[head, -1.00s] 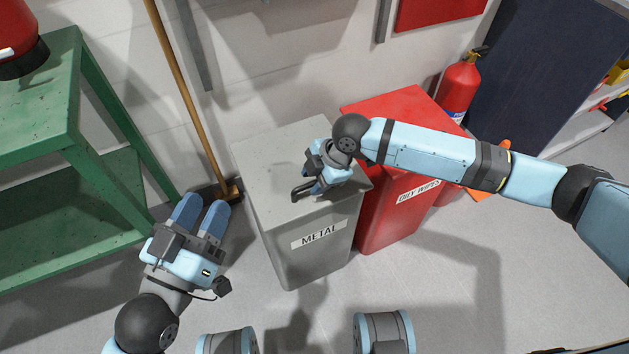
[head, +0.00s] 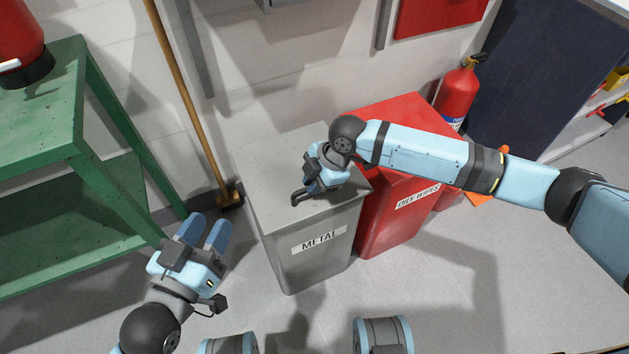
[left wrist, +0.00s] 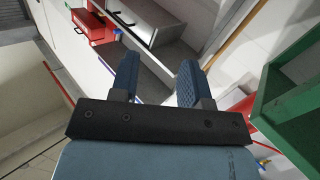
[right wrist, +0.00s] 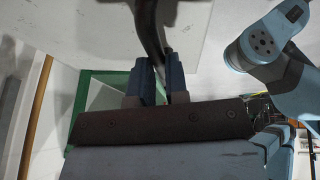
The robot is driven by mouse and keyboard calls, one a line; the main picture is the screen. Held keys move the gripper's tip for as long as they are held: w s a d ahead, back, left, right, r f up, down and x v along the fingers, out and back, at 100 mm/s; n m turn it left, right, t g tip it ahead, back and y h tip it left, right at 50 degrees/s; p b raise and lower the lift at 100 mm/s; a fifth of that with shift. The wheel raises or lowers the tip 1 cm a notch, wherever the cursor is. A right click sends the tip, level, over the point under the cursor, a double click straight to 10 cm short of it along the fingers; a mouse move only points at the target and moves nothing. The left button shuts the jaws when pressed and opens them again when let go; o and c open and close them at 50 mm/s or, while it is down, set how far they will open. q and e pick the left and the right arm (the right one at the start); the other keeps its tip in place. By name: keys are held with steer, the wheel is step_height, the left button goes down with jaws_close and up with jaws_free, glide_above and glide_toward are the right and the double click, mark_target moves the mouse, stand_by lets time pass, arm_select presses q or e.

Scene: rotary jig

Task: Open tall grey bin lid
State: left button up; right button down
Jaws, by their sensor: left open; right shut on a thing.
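The tall grey bin (head: 312,262), labelled METAL, stands upright on the floor in the head view. Its grey lid (head: 275,175) lies flat on top and looks closed. A dark bar handle (head: 298,198) sits near the lid's front edge. My right gripper (head: 312,190) is over the lid's front and shut on the handle. In the right wrist view, the dark curved handle (right wrist: 150,30) runs between the two close fingers (right wrist: 160,82). My left gripper (head: 208,230) is open and empty, low and left of the bin, apart from it.
A green workbench (head: 40,125) stands left. A broom (head: 190,110) leans on the wall behind. Floor in front of the bins is clear.

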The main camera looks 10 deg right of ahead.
arm_select(q)
steer(key=s+a+f+g+y+p, duration=0.3)
steer(key=a+f+g+p, duration=0.1)
steer(key=f+p, duration=0.3)
steer(key=shift+a+g+y+p, duration=0.4)
steer(key=shift+a+p, duration=0.05)
steer(key=shift+p, duration=0.8)
arm_select(e)
steer(key=w+a+r+g, duration=0.1)
steer(key=w+r, duration=0.2)
steer(key=r, duration=0.3)
steer(key=w+a+r+g+h, duration=0.1)
steer(key=w+r+g, duration=0.1)
steer(key=w+r, duration=0.2)
steer(key=shift+w+a+r+m, duration=0.15)
steer(key=shift+w+r+m, duration=0.2)
steer(key=shift+r, duration=0.75)
arm_select(q)
steer(key=shift+s, duration=0.1)
arm_select(e)
steer(key=shift+f, duration=0.1)
steer(key=c, duration=1.3)
jaws_free()
steer(key=shift+o, duration=0.9)
steer(key=shift+w+a+f, duration=0.1)
steer(key=shift+f, duration=0.1)
arm_select(q)
steer(key=shift+w, duration=0.2)
arm_select(e)
steer(key=shift+r, duration=0.1)
